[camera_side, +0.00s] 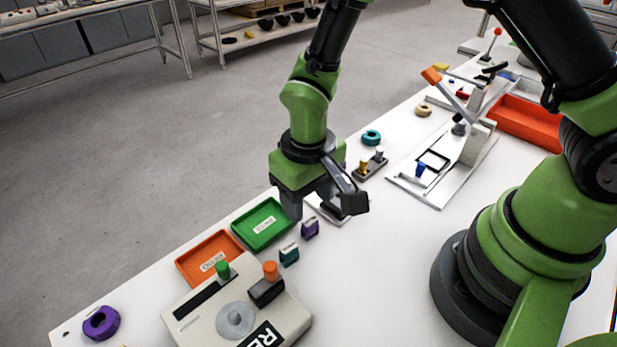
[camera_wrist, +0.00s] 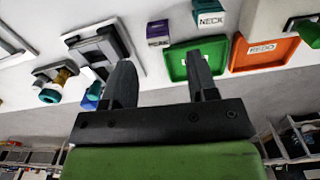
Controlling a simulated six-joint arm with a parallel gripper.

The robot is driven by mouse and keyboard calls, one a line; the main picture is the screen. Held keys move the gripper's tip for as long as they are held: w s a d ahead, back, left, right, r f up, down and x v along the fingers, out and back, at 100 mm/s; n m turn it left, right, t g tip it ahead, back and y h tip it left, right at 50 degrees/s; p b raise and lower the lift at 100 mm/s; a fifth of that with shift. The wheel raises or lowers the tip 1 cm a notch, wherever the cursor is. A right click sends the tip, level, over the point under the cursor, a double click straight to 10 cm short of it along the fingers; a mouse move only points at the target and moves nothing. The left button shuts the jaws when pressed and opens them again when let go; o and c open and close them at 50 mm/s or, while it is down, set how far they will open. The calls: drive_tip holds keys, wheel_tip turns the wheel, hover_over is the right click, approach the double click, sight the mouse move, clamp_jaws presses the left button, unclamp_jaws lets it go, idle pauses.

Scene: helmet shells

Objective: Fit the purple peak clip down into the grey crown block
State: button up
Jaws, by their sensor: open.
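The purple peak clip (camera_side: 310,228) stands on the white table, just in front of my gripper (camera_side: 322,207) in the side view. In the wrist view the purple clip (camera_wrist: 158,34) lies beyond the gap between the fingertips (camera_wrist: 160,60), not between them. The jaws are open and empty. The grey crown block (camera_wrist: 98,48) sits on a white plate left of the clip in the wrist view. A finger covers part of it there. In the side view my gripper hides most of the block.
A teal clip (camera_side: 289,254) stands near the purple one. A green tray (camera_side: 263,224) and an orange tray (camera_side: 209,257) lie beside them. A beige box (camera_side: 240,315) is at the front. A dark block with pegs (camera_side: 371,165) and a lever fixture (camera_side: 440,170) stand farther back.

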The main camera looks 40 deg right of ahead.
wheel_tip(320, 180, up, 5)
wheel_tip(320, 180, up, 14)
drive_tip(key=f+m+t+y, duration=0.1)
drive_tip(key=m+t+y, duration=0.1)
drive_tip(key=t, duration=0.1)
hover_over(309, 219)
drive_tip(key=s+d, duration=0.4)
drive_tip(key=d, duration=0.1)
drive_tip(key=s+d+r+m+t, duration=0.1)
drive_tip(key=s+d+r+t, duration=0.2)
drive_tip(key=s+r, duration=0.3)
drive_tip(key=shift+s+d+t, duration=0.15)
drive_tip(key=shift+s+t, duration=0.35)
drive_tip(key=shift+s, duration=0.5)
drive_tip(key=shift+o, duration=0.5)
drive_tip(key=shift+s+r, duration=0.15)
drive_tip(key=shift+s, duration=0.2)
